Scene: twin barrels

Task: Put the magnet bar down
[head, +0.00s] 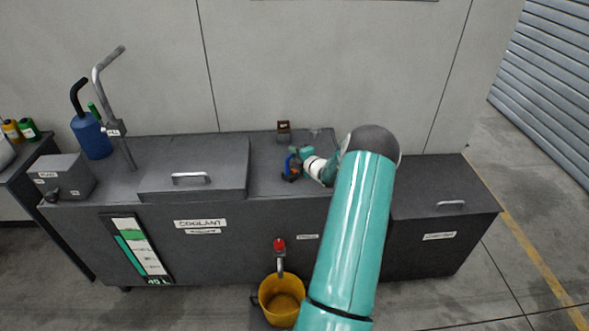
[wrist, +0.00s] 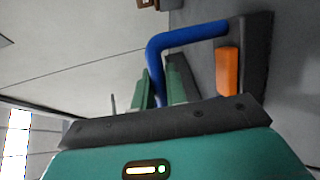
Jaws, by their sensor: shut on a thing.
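The magnet bar (head: 289,172) has a blue bent handle, a dark body and an orange block. In the head view it is at the top of the dark coolant tank, right of the lid with the handle. My gripper (head: 296,160) is at the bar, partly hidden by my arm. In the wrist view the blue handle (wrist: 190,36) runs down between the green fingers of my gripper (wrist: 163,88), which are shut on it. The dark body and orange block (wrist: 228,70) are to the right. I cannot tell whether the bar touches the tank top.
The coolant tank (head: 100,205) stands against the wall. A small brown box (head: 284,128) is behind the bar. A grey pump handle and blue canister (head: 91,138) are at the left. A yellow bucket (head: 282,312) stands below the red tap (head: 279,246). A lidded box (head: 440,195) is at right.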

